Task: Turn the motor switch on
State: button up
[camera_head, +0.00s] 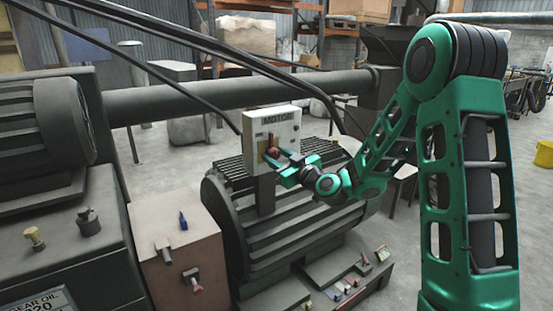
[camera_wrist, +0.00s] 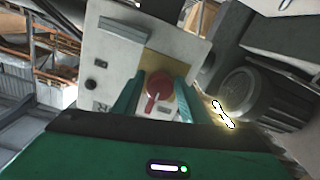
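The motor switch box (camera_head: 272,136) is a pale box labelled MOTOR, mounted above a ribbed dark motor. Its red rotary switch (camera_wrist: 159,92) sits on a yellow plate and also shows in the head view (camera_head: 272,152). In the wrist view the red knob's handle points downward and slightly left. My gripper (camera_wrist: 157,97) is open, with one green finger on each side of the red knob. I cannot tell whether the fingers touch the knob. The palm of my gripper covers the lower part of the wrist view.
The ribbed motor (camera_head: 290,215) stands below the box. A brown cabinet (camera_head: 178,250) with small levers and a blue item stands at the lower left. A thick horizontal pipe (camera_head: 230,95) and dark cables run behind and above the box.

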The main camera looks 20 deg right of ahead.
jog(key=c, duration=0.6)
jog(key=shift+m, duration=0.3)
jog(key=m, duration=0.2)
jog(key=shift+m, duration=0.4)
jog(key=m, duration=0.4)
jog(key=shift+m, duration=0.3)
jog(key=m, duration=0.5)
jog(key=shift+m, duration=2.5)
jog(key=shift+s, duration=0.1)
